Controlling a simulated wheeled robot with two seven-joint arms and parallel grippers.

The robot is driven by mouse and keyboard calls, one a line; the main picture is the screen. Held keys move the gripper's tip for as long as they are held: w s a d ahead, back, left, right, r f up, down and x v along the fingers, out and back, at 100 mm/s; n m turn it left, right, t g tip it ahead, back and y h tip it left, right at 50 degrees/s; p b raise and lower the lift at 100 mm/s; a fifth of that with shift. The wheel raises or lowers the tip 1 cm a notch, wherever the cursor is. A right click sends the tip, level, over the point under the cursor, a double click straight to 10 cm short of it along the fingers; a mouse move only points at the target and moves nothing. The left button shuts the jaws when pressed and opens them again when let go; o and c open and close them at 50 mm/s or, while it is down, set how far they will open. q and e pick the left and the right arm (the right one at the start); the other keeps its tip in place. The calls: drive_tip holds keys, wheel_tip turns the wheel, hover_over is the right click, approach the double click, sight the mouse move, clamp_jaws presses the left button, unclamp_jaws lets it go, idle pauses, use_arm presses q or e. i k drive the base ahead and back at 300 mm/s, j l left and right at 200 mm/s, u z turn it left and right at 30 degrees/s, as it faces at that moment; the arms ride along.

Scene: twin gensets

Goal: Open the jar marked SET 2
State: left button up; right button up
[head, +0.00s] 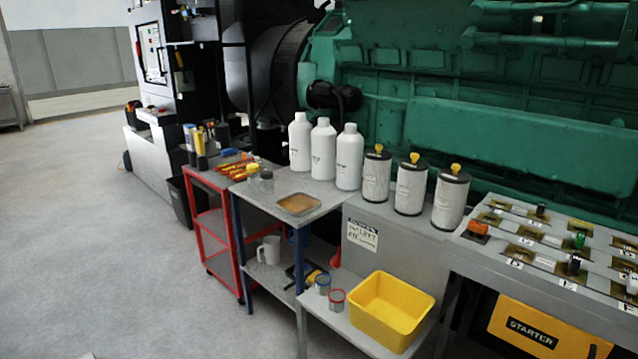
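Two small jars stand close together on the left end of the grey table, near the red cart. One jar has a yellow lid (252,168). The other jar (266,182) stands just in front of it and has a greyish top. Two small tins, one with a blue rim (322,284) and one with a red rim (337,301), stand on the low shelf. I cannot read a SET 2 mark on any of these. Neither of my grippers is in view.
Three white bottles (323,150) and three filter canisters (411,186) line the back. A shallow tray (298,204) lies near the jars. A yellow bin (391,310) sits low in front. The floor (110,260) at left is clear.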

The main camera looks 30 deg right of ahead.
sight(267, 185)
drive_tip(key=i+j+z, duration=0.2)
drive_tip(key=z, duration=0.25)
drive_tip(key=i+j+z, duration=0.3)
drive_tip(key=z, duration=0.15)
drive_tip(key=i+j+z, duration=0.25)
drive_tip(key=z, duration=0.25)
drive_tip(key=j, duration=0.1)
